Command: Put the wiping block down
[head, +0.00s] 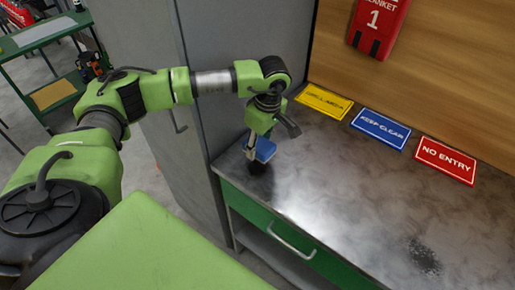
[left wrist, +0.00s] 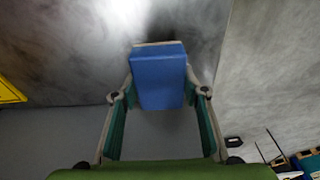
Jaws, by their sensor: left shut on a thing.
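The wiping block (head: 264,148) is blue. It is held in my left gripper (head: 257,153) near the left front corner of the metal worktop (head: 335,185). In the left wrist view the block (left wrist: 159,80) sits between the two fingers of the left gripper (left wrist: 160,97), which are shut on its sides. A pale layer shows along its far edge. A dark patch lies just below the block in the head view; I cannot tell whether the block touches the worktop. My right gripper is out of view.
A yellow sign (head: 324,101), a blue "KEEP CLEAR" sign (head: 381,128) and a red "NO ENTRY" sign (head: 446,160) lie along the back. A dark speckled patch (head: 423,257) marks the front right. A grey cabinet (head: 215,45) stands close left. The middle is clear.

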